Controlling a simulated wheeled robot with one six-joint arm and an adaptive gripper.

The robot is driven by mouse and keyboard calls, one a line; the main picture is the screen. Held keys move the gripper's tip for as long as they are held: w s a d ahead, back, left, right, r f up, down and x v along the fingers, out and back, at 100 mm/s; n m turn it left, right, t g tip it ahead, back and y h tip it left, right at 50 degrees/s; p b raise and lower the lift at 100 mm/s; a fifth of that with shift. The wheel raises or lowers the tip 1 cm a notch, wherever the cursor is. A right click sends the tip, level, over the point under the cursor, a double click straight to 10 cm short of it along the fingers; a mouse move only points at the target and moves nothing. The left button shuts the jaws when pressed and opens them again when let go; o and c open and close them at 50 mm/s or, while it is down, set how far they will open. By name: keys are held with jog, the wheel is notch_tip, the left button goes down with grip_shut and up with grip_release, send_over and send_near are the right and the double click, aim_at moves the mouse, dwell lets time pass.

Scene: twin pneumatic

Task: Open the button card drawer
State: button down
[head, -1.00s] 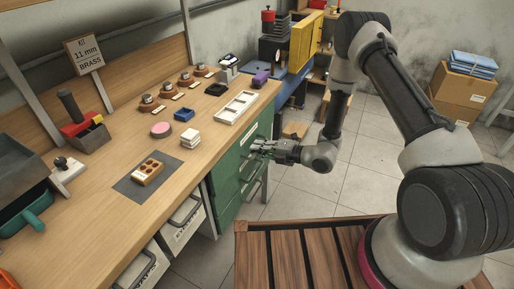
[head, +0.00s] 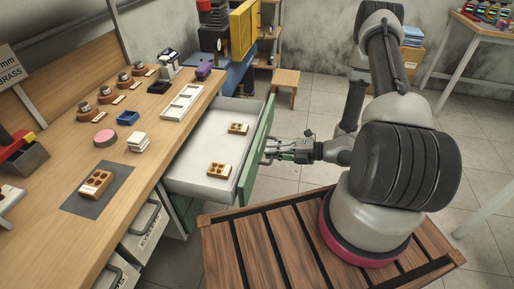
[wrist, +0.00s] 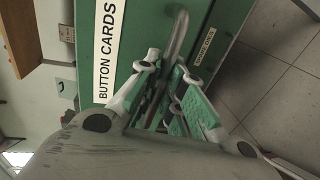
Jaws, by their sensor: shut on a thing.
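The button card drawer (head: 205,140) is pulled out from under the workbench in the head view. Its white inside shows, with two brown button cards (head: 238,128) (head: 218,170) lying in it, apart from each other. In the wrist view its green front (wrist: 122,60) bears a label reading BUTTON CARDS (wrist: 104,50). My gripper (head: 272,150) is at the outer side of the green front, shut on the metal bar handle (wrist: 178,35). The fingers hide part of the handle.
A second drawer with a smaller label (wrist: 204,45) lies beside it in the wrist view. The workbench (head: 150,180) holds a white divided tray (head: 182,102), stamps and a brown card on a grey mat (head: 118,190). A wooden stool (head: 286,85) stands behind on open tiled floor.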

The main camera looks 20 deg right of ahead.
jog(key=shift+f+v, duration=0.25)
jog(key=shift+v, duration=1.05)
jog(key=c, duration=1.5)
grip_release()
jog(key=shift+d, duration=0.15)
jog(key=v, duration=1.1)
jog(key=shift+s+d, duration=0.25)
jog(key=shift+d, duration=0.1)
